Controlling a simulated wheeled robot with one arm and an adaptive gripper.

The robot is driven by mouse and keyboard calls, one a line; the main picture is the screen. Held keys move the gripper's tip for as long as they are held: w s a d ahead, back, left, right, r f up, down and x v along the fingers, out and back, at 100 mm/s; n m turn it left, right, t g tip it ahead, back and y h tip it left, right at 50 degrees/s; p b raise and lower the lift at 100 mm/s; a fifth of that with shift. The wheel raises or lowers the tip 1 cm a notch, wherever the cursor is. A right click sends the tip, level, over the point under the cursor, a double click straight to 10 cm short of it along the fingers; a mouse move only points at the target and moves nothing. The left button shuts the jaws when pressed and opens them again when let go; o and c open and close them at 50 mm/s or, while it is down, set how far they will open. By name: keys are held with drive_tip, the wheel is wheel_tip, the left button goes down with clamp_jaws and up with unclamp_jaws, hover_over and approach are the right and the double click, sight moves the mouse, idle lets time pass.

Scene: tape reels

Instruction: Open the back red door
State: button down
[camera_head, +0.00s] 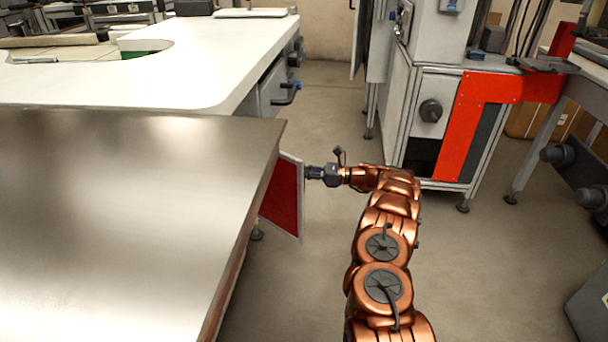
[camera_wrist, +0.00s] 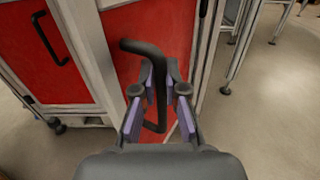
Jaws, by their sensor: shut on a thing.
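The red door (camera_head: 281,199) stands under the far right end of the metal-topped table (camera_head: 130,190), its edge swung out past the tabletop. In the wrist view the red door panel (camera_wrist: 130,35) carries a black bar handle (camera_wrist: 140,48). My gripper (camera_head: 308,172) is at the door's outer side in the head view. In the wrist view my gripper (camera_wrist: 161,92) has its purple-padded fingers on either side of the handle and is shut on it. The handle's far end is partly hidden by the fingers. A second red panel with its own black handle (camera_wrist: 48,40) shows at left.
A white worktop (camera_head: 190,60) lies beyond the metal table. A machine with a red panel (camera_head: 465,120) stands at the back right, close to my arm.

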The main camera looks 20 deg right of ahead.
drive_tip(key=shift+w+d+n+g+y, duration=0.3)
drive_tip(key=shift+w+d+n+g, duration=0.1)
drive_tip(key=shift+w+d, duration=0.05)
drive_tip(key=shift+w+d+g+b, duration=0.15)
drive_tip(key=shift+g+b, duration=0.15)
drive_tip(key=shift+b, duration=0.05)
idle(0.4)
drive_tip(key=c, duration=1.2)
unclamp_jaws()
drive_tip(key=shift+d, duration=0.1)
drive_tip(key=v, duration=0.7)
drive_tip(key=shift+d, duration=0.2)
